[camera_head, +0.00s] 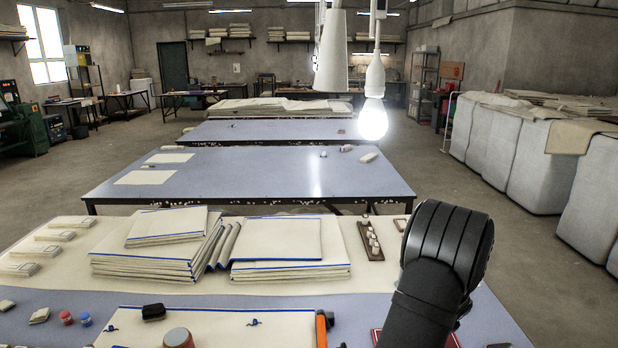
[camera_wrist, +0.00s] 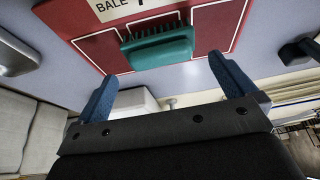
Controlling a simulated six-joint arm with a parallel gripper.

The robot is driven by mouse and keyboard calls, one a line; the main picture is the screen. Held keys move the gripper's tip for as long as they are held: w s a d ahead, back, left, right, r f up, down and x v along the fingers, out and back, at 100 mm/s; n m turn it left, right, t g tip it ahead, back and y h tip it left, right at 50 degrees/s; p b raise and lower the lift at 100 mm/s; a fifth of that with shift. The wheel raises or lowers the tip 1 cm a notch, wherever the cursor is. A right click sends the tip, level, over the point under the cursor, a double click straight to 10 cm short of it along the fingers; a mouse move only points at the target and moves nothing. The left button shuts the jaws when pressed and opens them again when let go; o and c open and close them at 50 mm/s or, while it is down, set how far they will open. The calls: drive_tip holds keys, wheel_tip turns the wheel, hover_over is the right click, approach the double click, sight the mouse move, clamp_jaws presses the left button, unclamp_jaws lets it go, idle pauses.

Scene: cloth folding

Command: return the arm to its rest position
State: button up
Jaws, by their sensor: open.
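In the wrist view my gripper (camera_wrist: 166,88) has its two blue fingers wide apart, with no cloth between them. A red board (camera_wrist: 217,42) with white lines and a label reading "BALE" lies beyond the fingers, with a teal brush (camera_wrist: 160,50) on it. My dark arm (camera_head: 440,262) rises at the lower right of the head view; the gripper itself cannot be made out there. A cream cloth with a blue edge (camera_head: 225,325) lies flat at the near edge of the table, partly cut off by the frame.
Folded cloth stacks (camera_head: 165,245) and (camera_head: 280,245) stand on the near table, left of my arm. A dark tray of small white pieces (camera_head: 371,240) lies close to the arm. An orange-handled tool (camera_head: 322,328) lies at the front. A lit bulb (camera_head: 373,120) hangs above.

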drive_tip(key=x, duration=0.5)
drive_tip(key=shift+f, duration=0.2)
drive_tip(key=shift+s+r, duration=0.1)
drive_tip(key=shift+r, duration=1.5)
